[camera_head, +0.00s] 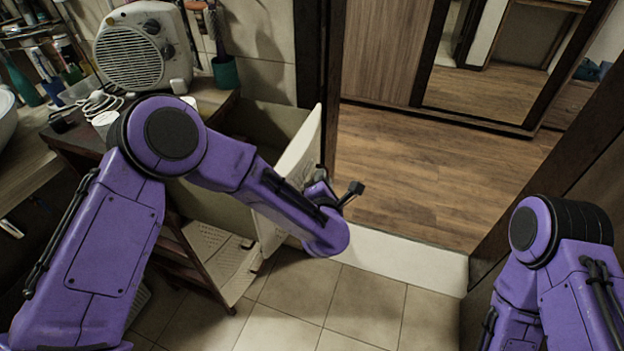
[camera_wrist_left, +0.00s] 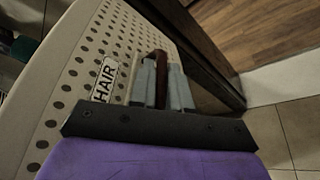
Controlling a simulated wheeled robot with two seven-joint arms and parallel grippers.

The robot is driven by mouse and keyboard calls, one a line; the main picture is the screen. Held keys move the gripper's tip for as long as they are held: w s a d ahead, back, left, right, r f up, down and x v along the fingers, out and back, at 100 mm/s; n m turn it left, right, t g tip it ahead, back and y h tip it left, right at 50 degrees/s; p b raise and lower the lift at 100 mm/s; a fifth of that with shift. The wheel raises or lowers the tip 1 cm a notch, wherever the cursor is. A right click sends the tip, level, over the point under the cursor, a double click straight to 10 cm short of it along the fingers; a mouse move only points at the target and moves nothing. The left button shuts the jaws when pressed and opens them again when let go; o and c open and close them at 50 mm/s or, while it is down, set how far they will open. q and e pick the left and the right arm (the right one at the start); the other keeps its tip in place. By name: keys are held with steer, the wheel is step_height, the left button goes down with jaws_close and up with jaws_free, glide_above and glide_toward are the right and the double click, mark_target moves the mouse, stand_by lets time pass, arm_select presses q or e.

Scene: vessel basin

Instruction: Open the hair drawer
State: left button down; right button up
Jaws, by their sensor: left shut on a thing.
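The hair drawer's cream perforated front (camera_wrist_left: 95,50) carries a "HAIR" label (camera_wrist_left: 104,80) in the left wrist view. In the head view the drawer front (camera_head: 298,150) stands well out from the cabinet, and the open drawer's inside (camera_head: 262,128) shows behind it. My left gripper (camera_wrist_left: 161,85) is shut on the drawer's reddish-brown handle (camera_wrist_left: 160,62), with one grey finger on each side. In the head view my left forearm hides most of the grip. My right arm shows at the right edge, but its gripper is out of view.
A white fan heater (camera_head: 142,48) and cups stand on the counter. Below is a perforated lower panel (camera_head: 215,258) on the wooden cabinet. A dark door frame (camera_head: 333,90) stands close beside the drawer front. Tiled floor (camera_head: 345,305) is clear in front.

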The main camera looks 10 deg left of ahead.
arm_select(q)
steer(key=shift+d, duration=0.2)
steer(key=c, duration=1.2)
jaws_free()
steer(key=shift+o, duration=0.2)
steer(key=b+v, duration=0.1)
steer(key=v, duration=0.9)
steer(key=shift+s, duration=0.3)
steer(key=shift+r, duration=0.1)
